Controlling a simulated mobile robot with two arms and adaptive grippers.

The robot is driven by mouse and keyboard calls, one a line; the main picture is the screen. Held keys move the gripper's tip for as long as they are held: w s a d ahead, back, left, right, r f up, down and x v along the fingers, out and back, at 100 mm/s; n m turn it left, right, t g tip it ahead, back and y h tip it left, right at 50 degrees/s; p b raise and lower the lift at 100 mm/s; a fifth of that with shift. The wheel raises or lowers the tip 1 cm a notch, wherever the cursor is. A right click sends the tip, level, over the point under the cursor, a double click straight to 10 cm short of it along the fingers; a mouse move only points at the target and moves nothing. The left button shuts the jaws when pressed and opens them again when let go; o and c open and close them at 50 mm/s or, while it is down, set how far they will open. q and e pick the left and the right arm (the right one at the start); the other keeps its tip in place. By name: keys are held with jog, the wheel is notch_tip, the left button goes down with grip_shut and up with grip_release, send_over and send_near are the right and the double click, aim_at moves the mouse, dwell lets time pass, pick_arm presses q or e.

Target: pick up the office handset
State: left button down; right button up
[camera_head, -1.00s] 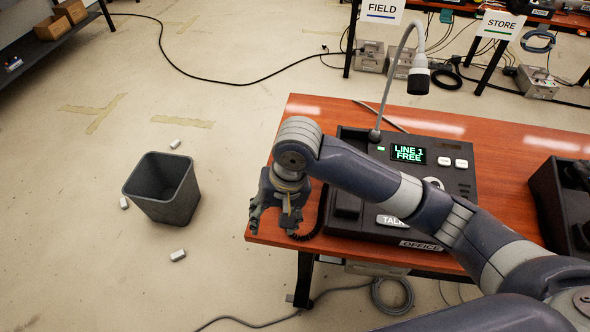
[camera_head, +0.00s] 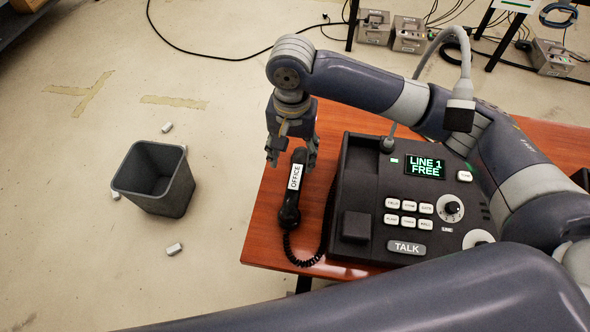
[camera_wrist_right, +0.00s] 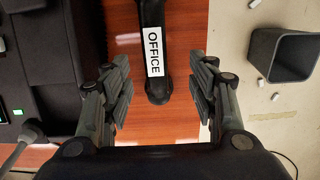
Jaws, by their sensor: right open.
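The office handset (camera_head: 290,204) is black with a white OFFICE label and a coiled cord. It lies on the wooden table, left of the black paging phone (camera_head: 362,204), whose screen reads LINE 1 FREE. My right gripper (camera_head: 292,163) is open above the far end of the handset. In the right wrist view, the handset (camera_wrist_right: 152,74) shows between the open fingers of the right gripper (camera_wrist_right: 160,95), with gaps on both sides and no contact visible. My left gripper is not in view.
A grey bin (camera_head: 154,182) stands on the floor left of the table (camera_head: 262,222), with small pale pieces around it. A gooseneck microphone (camera_head: 459,108) rises from the phone, close to my right arm. Grey boxes (camera_head: 408,35) stand at the back.

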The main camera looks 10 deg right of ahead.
aim_at(296, 176)
jog(key=f, duration=0.2)
jog(key=s+f, duration=0.1)
jog(key=f, duration=0.1)
jog(key=shift+w+f, duration=0.1)
jog(key=shift+f, duration=0.3)
jog(key=f, duration=0.4)
jog(key=shift+d+f, duration=0.25)
jog(key=shift+f, duration=0.05)
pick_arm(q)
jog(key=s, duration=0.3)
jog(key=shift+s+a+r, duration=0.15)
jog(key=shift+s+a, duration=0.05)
pick_arm(e)
grip_shut()
